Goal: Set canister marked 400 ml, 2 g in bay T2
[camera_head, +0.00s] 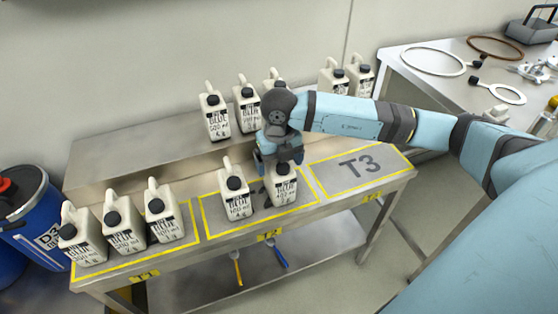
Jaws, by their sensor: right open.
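Bay T2 is a yellow-outlined area (213,221) on the front of the bench. Two white canisters with black caps stand upright in it. The left canister (236,203) has a label that seems to read 400 ml; its gram figure is too small to be sure of. The right canister (282,190) stands directly below my right gripper, and its label is too small to read surely. My right gripper (279,163) is open at the top of this canister and hides its cap and handle. My left gripper is out of view.
Several canisters (124,228) fill bay T1 on the left. More canisters (216,116) stand on the raised rear shelf, partly behind my right arm. A blue drum (38,220) stands at the left, and a side table (425,85) with rings at the right.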

